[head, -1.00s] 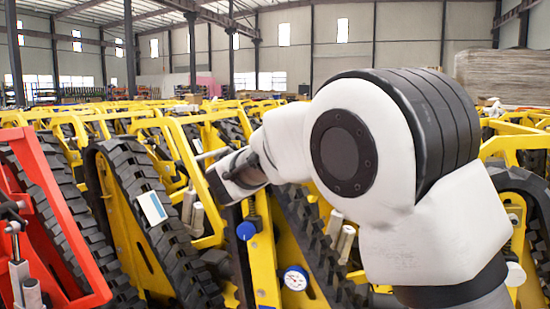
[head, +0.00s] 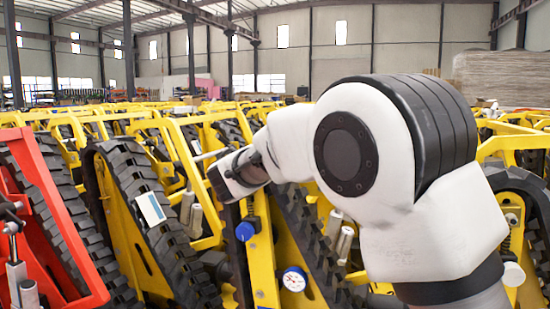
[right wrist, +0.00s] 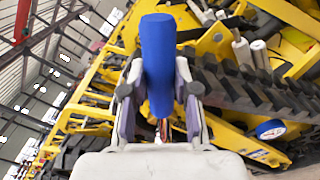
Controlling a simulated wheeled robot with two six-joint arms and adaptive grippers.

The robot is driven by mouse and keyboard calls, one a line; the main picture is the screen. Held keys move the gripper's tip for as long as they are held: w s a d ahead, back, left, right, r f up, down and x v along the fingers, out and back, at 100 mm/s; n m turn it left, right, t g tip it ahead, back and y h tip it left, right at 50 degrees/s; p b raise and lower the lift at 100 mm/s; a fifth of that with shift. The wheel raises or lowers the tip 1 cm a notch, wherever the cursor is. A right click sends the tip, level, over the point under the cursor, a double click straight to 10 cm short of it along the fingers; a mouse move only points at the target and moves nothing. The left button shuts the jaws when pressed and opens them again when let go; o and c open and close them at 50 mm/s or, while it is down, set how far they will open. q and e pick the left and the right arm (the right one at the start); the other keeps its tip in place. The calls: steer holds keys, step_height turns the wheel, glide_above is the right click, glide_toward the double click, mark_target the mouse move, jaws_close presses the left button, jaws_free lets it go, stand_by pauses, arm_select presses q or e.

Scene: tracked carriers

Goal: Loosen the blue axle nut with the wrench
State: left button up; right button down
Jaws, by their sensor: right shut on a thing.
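A blue rounded part (head: 245,231), which looks like the axle nut, sits on the yellow frame of a tracked carrier in the head view, below my right gripper (head: 226,182). In the right wrist view my right gripper (right wrist: 158,100) is shut on a thick blue bar (right wrist: 158,60), which looks like the wrench handle. The bar sticks out beyond the fingertips. I cannot make out the wrench's jaw end in either view. My arm hides part of the carrier in the head view. My left gripper is not in view.
A white gauge with a blue rim (head: 294,279) is on the carrier below the blue part; it also shows in the right wrist view (right wrist: 270,129). Black tracks (head: 150,225) and yellow frames crowd around. A red carrier (head: 50,225) stands at the left.

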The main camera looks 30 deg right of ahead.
steer(key=c, duration=1.6)
jaws_free()
jaws_close()
steer(key=shift+w+a+r+n+p, duration=0.2)
steer(key=shift+w+r+n+p, duration=0.25)
steer(key=shift+p, duration=0.65)
steer(key=shift+a+r+p, duration=0.15)
steer(key=shift+r+p, duration=0.05)
steer(key=shift+p, duration=0.2)
steer(key=shift+f, duration=0.1)
